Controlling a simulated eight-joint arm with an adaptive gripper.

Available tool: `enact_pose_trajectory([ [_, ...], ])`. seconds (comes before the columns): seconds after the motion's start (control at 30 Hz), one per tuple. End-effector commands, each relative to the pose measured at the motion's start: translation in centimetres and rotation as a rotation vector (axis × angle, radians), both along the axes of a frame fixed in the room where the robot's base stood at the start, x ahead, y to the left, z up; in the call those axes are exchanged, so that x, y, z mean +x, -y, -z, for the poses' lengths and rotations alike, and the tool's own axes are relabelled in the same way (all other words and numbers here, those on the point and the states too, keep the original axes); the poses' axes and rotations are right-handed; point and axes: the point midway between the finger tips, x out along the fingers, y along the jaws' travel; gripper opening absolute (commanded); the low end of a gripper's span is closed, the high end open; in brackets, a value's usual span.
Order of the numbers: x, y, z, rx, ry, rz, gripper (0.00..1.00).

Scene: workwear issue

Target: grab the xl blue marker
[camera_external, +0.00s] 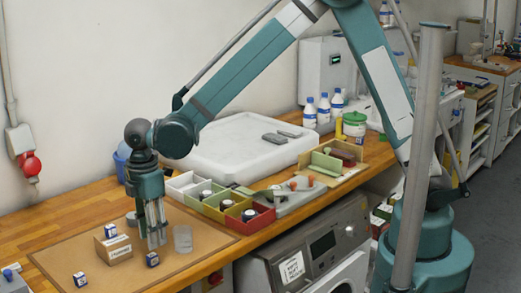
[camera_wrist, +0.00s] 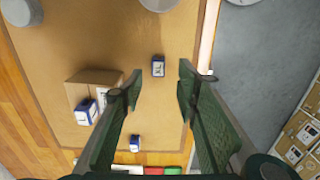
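A small blue marker block with a white, dark-lettered face (camera_wrist: 158,66) lies on the brown mat, seen between and just past my fingertips in the wrist view; it also shows in the external view (camera_external: 152,259). Its lettering is too small to read surely. A second blue block (camera_wrist: 86,112) sits on the cardboard box, and a third (camera_wrist: 134,143) lies on the mat; it also shows in the external view (camera_external: 80,279). My gripper (camera_wrist: 158,80) is open and empty, pointing down over the mat beside the first block (camera_external: 157,243).
The cardboard box (camera_external: 114,249) stands left of my gripper. A clear glass (camera_external: 182,239) stands close on its right. A grey cylinder (camera_wrist: 20,12) is behind. Coloured bins (camera_external: 215,203) stand further right. The table's front edge is close.

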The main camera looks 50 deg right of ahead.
Motion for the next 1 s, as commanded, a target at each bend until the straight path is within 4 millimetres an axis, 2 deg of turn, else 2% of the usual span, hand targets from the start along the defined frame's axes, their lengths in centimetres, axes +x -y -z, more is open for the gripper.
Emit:
enact_pose_trajectory([
  [0.33,0.1,0.0,2.2,0.000,0.000,0.000,0.32],
  [0.77,0.0,0.0,2.5,0.000,0.000,0.000,0.32],
  [1.0,0.1,-0.1,3.8,0.000,0.000,0.000,0.32],
])
